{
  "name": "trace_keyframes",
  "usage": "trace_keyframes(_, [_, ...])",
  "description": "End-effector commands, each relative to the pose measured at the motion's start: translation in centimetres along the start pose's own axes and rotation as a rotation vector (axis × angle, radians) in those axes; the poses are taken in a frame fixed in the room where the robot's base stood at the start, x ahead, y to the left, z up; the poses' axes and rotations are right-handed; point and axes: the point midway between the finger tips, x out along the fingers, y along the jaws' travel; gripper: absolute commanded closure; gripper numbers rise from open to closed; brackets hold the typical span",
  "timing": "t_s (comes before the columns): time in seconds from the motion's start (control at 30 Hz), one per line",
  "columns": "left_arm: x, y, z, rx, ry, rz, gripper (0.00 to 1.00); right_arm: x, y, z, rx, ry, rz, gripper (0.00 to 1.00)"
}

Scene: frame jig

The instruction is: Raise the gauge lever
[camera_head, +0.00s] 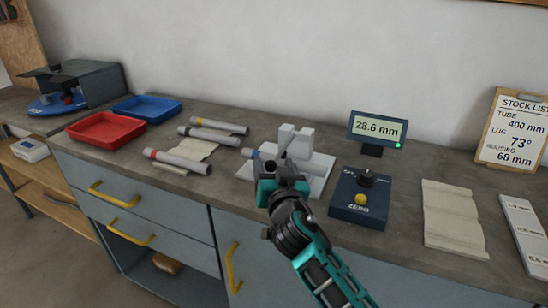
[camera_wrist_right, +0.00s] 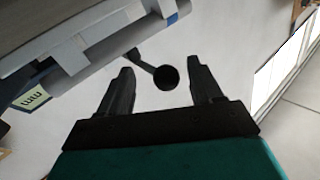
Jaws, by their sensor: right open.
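The gauge lever shows in the right wrist view as a thin dark arm ending in a round black knob (camera_wrist_right: 167,77). It comes out from beside the grey gauge fixture (camera_wrist_right: 85,45). My right gripper (camera_wrist_right: 161,66) is open, with its two fingers on either side of the knob in that view; I see no contact. In the head view my right gripper (camera_head: 271,172) is in front of the pale gauge fixture (camera_head: 318,163) and hides much of the lever. A blue-banded tube end shows beside the fixture. My left gripper is out of view.
The display (camera_head: 378,128) reads 28.6 mm. A dark blue ZERO box (camera_head: 357,213) with a black knob and yellow button stands right of my gripper. Grey tubes (camera_head: 178,162), a red tray (camera_head: 106,129) and a blue tray (camera_head: 147,107) lie left. A cloth (camera_head: 452,215) lies right.

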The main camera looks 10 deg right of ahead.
Motion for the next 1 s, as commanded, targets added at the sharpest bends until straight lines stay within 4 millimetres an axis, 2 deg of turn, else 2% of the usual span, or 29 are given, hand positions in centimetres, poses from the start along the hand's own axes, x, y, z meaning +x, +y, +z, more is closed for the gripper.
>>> trace_keyframes(0.47, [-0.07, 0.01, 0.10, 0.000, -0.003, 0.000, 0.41, -0.16, -0.22, 0.07, -0.001, 0.000, 0.000, 0.35])
trace_keyframes(1.0, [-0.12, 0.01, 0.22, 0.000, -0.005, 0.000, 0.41, -0.14, -0.21, 0.05, -0.001, 0.000, 0.001, 0.87])
